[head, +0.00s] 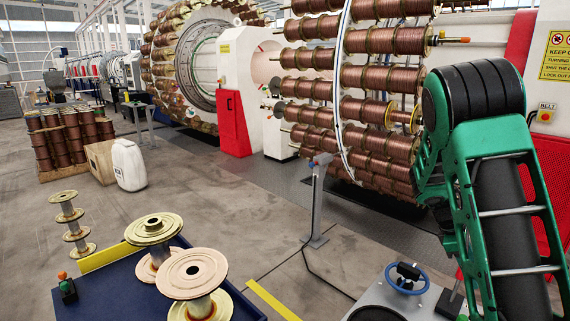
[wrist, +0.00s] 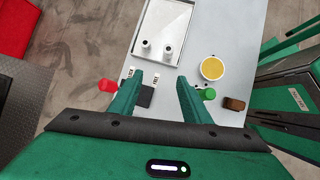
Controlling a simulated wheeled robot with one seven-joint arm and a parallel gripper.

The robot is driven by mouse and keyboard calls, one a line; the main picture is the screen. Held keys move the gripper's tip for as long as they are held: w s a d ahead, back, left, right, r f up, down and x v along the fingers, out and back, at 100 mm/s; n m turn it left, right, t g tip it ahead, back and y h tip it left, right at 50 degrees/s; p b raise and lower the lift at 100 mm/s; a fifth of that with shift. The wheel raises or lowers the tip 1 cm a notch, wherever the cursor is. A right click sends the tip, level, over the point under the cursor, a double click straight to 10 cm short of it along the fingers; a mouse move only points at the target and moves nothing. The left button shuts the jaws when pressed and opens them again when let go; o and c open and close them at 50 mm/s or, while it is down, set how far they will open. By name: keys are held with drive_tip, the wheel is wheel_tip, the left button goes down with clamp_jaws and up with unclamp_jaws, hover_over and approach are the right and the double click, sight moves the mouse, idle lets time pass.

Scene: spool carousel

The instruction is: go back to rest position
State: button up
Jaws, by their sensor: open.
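My gripper (wrist: 158,97) shows in the wrist view with its two green fingers apart and nothing between them. Below it is a grey work surface (wrist: 222,35), and the fingers stand over its near part. In the head view my green arm rises at the right, in front of the carousel; the gripper itself cannot be made out there. The spool carousel (head: 340,85) bears many copper-wound spools on rods around a pale ring.
A metal tray (wrist: 165,20), a yellow-topped round container (wrist: 212,68) and a brown block (wrist: 233,103) sit on the surface. Empty spools (head: 194,274) stand on a blue cart (head: 115,290). A blue handwheel (head: 407,279) is at lower right. Open floor (head: 230,190) lies mid-left.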

drive_tip(key=s+a+r+m+t+y, duration=0.1)
drive_tip(key=s+a+r+m+y, duration=0.1)
drive_tip(key=s+a+m, duration=0.3)
drive_tip(key=s+a+r+m+t+y, duration=0.1)
drive_tip(key=s+a+r+m, duration=0.4)
drive_tip(key=s, duration=0.8)
drive_tip(key=s+a+r+m+t+y, duration=0.1)
drive_tip(key=s+a+r+m, duration=0.3)
drive_tip(key=s, duration=0.5)
drive_tip(key=shift+a+r+m+y, duration=0.2)
drive_tip(key=shift+a+m+y, duration=0.7)
drive_tip(key=shift+a+m, duration=0.3)
drive_tip(key=shift+w+f, duration=0.25)
drive_tip(key=shift+w, duration=0.4)
drive_tip(key=shift+c, duration=0.5)
